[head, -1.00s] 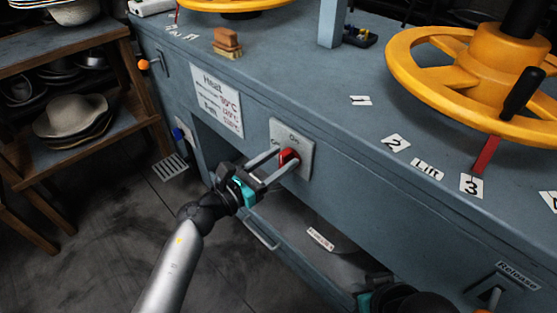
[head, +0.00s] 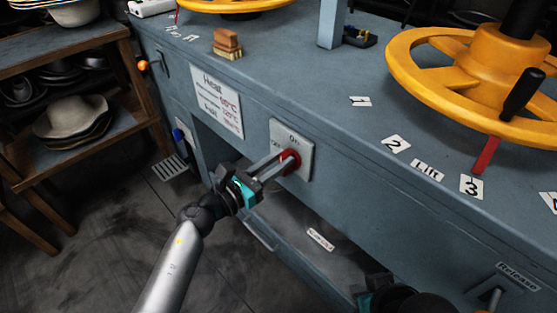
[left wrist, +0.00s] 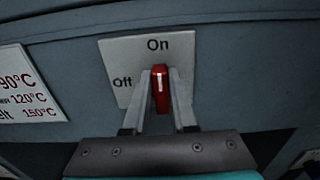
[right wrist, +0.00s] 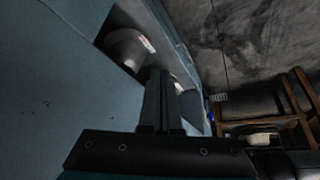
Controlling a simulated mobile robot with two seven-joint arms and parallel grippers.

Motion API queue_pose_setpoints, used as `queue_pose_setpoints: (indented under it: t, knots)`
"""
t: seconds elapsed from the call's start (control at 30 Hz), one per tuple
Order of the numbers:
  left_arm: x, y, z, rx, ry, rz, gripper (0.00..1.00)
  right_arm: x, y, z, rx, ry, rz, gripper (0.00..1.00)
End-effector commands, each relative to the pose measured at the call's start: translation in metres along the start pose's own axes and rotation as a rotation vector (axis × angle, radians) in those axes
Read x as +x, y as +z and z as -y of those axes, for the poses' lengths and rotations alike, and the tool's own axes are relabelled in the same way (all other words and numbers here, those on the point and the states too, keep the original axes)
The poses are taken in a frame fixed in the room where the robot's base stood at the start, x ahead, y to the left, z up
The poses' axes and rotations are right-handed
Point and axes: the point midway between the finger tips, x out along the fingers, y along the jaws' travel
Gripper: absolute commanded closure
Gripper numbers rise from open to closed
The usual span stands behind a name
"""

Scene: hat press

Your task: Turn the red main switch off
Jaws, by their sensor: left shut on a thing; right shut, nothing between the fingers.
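The red main switch (head: 293,160) is a knob on a pale plate (head: 304,140) on the front of the blue-grey bench. In the left wrist view the red knob (left wrist: 160,88) stands upright, its white mark at the top towards "On"; "Off" is printed to the left. My left gripper (head: 284,162) is shut on the knob, one finger on each side, as the left wrist view (left wrist: 160,92) also shows. My right gripper is shut and empty in the right wrist view (right wrist: 161,75), close to the bench; in the head view only its body shows at the bottom edge.
A heat sign (head: 217,101) is left of the switch plate. Below is an open recess with a shelf (head: 300,235). Yellow handwheels (head: 430,80) stand on the bench top. A wooden hat rack (head: 105,130) is at the left. The floor between is clear.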

Motion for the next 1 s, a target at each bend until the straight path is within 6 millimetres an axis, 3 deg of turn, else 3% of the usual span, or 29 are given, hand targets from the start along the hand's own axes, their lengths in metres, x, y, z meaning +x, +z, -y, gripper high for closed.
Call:
queue_pose_setpoints:
  t: [0.27,1.0]
  knots:
    - [-0.001,-0.001,-0.002,-0.081,-0.001,-0.004,1.0,-0.009,0.005,-0.007,0.009,0.018,0.057,1.0]
    - [-0.001,-0.006,-0.015,-0.735,0.002,-0.005,1.0,0.041,0.029,-0.005,0.006,0.01,0.136,1.0]
